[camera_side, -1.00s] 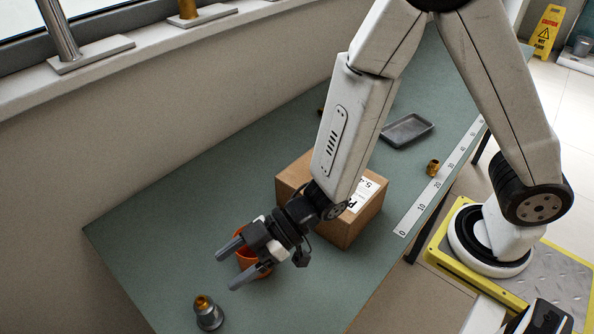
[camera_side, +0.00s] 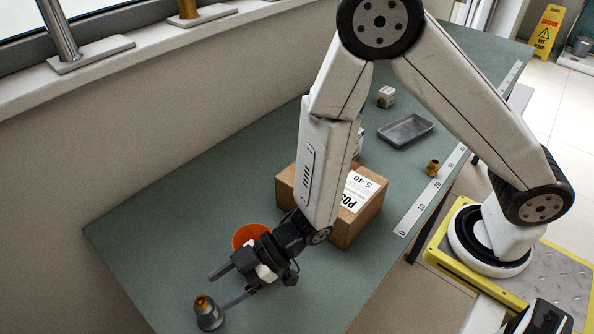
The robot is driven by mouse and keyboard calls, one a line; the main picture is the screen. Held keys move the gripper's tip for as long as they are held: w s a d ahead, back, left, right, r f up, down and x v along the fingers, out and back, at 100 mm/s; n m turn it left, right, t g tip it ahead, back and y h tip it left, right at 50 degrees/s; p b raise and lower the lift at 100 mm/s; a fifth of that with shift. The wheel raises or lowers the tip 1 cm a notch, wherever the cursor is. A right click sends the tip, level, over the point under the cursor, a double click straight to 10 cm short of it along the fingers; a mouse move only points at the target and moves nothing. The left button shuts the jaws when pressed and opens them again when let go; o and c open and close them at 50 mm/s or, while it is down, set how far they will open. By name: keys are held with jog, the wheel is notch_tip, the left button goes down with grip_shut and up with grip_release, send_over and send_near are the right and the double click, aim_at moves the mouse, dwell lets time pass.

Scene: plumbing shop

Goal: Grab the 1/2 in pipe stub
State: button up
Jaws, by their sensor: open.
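My gripper (camera_side: 220,290) is open and empty, low over the left part of the green table, with its fingers pointing left. A small grey piece with a brass-coloured top (camera_side: 206,304) stands upright at the table's lower left; the lower fingertip overlaps its edge in the picture, and I cannot tell whether they touch. A short brass-coloured piece (camera_side: 433,168) stands by the ruler strip on the right, far from my gripper. No size marking is readable, so I cannot tell which is the 1/2 in pipe stub.
An orange container (camera_side: 250,232) stands just behind my gripper. A cardboard box (camera_side: 352,225) is close to my arm. A grey tray (camera_side: 405,130), a small white block (camera_side: 386,96) and the ruler strip (camera_side: 429,193) lie farther right. The table left of the orange container is clear.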

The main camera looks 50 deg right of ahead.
aim_at(207, 300)
jog(key=shift+a, duration=0.1)
jog(key=shift+x, duration=2.5)
jog(key=shift+w, duration=0.1)
grip_shut()
jog(key=shift+f, duration=0.1)
jog(key=shift+f, duration=0.15)
